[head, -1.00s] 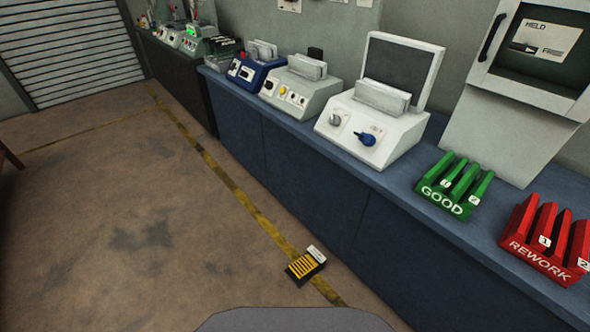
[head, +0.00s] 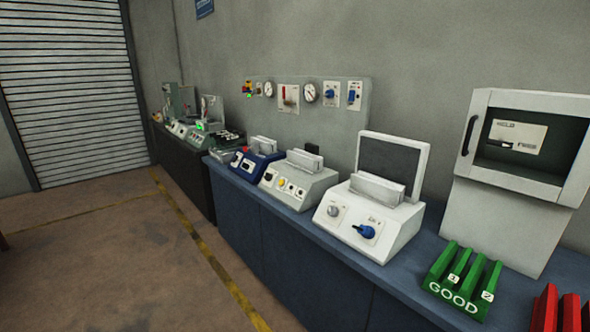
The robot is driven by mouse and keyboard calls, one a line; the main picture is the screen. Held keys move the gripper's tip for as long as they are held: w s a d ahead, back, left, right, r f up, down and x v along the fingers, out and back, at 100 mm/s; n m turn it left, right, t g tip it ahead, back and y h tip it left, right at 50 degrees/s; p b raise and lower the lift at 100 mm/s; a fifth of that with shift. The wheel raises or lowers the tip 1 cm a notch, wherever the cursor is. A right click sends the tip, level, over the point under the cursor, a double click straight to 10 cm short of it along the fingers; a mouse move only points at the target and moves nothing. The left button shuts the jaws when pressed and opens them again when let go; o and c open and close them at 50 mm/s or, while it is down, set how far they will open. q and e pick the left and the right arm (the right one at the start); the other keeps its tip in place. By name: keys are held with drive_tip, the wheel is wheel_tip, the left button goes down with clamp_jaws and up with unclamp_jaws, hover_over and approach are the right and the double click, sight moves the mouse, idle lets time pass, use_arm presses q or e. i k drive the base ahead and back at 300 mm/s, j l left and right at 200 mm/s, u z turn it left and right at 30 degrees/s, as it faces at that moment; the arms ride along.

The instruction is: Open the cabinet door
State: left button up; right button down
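A pale grey cabinet (head: 498,185) stands on the blue bench at the right in the head view. Its framed door (head: 480,183) looks shut, with a dark window and a black bar handle (head: 468,136) on its left side. A label reading HELD (head: 518,133) shows behind the window. Neither of my grippers is in view.
The blue bench (head: 270,230) runs along the wall. A green GOOD rack (head: 453,297) and a red rack (head: 548,312) stand in front of the cabinet. A white machine (head: 335,215) with a blue knob is to the left. The floor (head: 110,270) at left is clear.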

sight(525, 138)
drive_tip(key=z, duration=1.45)
